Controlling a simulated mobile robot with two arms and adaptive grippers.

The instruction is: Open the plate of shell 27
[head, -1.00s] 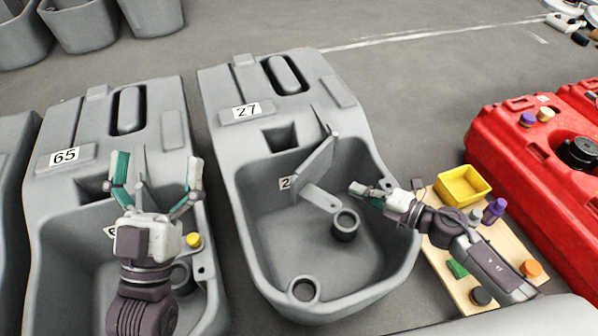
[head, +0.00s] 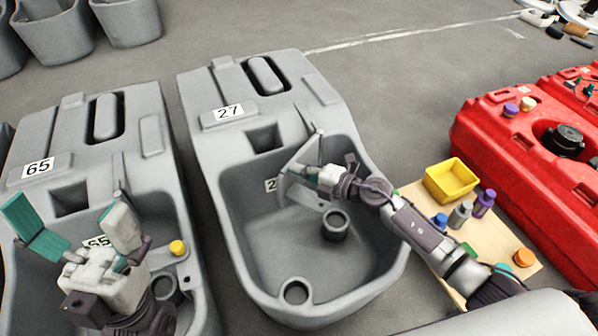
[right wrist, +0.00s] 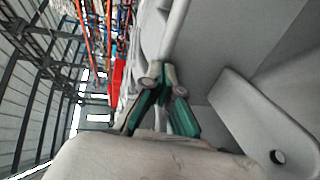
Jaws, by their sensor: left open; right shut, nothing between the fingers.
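Shell 27 (head: 222,150) is the grey tank in the middle of the head view, with a "27" label on top. My left gripper (head: 65,215) is open and empty over shell 65.
Shell 65 (head: 150,125) stands to the left, with a yellow cap (head: 177,247). On the right, a wooden board (head: 510,235) holds a yellow bin (head: 452,180) and small bottles, beside a red tank (head: 485,140). A short round pipe (head: 335,222) stands in the basin of shell 27.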

